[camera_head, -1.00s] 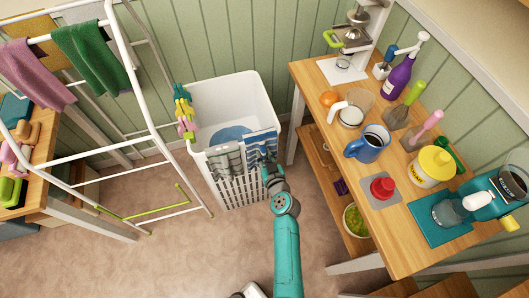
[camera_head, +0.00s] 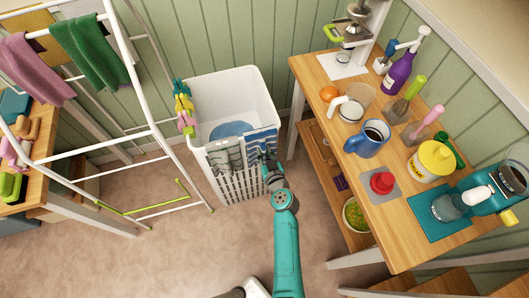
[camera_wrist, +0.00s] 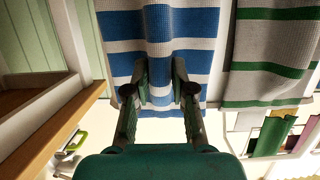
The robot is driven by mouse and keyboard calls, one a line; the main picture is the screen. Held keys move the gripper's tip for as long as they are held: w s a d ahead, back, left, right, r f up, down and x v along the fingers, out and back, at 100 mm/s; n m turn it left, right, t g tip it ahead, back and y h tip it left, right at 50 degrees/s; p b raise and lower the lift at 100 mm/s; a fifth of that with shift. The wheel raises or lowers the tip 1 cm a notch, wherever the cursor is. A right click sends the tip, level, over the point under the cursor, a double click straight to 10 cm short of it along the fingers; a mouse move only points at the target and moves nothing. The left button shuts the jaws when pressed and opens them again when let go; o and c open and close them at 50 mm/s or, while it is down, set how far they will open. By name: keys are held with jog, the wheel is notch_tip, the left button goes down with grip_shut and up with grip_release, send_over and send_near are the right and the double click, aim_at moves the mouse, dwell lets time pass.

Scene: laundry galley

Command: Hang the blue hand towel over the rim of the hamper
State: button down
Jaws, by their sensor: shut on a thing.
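The blue-and-white striped hand towel (camera_head: 262,139) hangs over the near rim of the white hamper (camera_head: 236,92), at the rim's right part. In the wrist view the towel (camera_wrist: 190,32) fills the upper middle, with its lower hem in sight. My gripper (camera_head: 269,163) is in front of the hamper's near side. In the wrist view my gripper (camera_wrist: 160,94) is shut on the lower part of the towel, with a fold of cloth between the fingers. The towel's part inside the hamper is mostly hidden.
A grey towel with green stripes (camera_wrist: 266,55) hangs beside it. Colourful pegs (camera_head: 184,108) hang at the hamper's left rim. A blue thing (camera_head: 229,130) lies inside. A drying rack (camera_head: 128,60) stands left; a wooden table (camera_head: 402,205) with a blue mug and bottles stands close right.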

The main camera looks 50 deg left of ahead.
jog(key=shift+f, duration=0.35)
dwell(0.4)
jog(key=c, duration=0.9)
grip_release()
jog(key=shift+d, duration=0.1)
jog(key=v, duration=0.7)
jog(key=shift+s+d, duration=0.25)
jog(key=shift+d, duration=0.05)
jog(key=shift+r, duration=0.1)
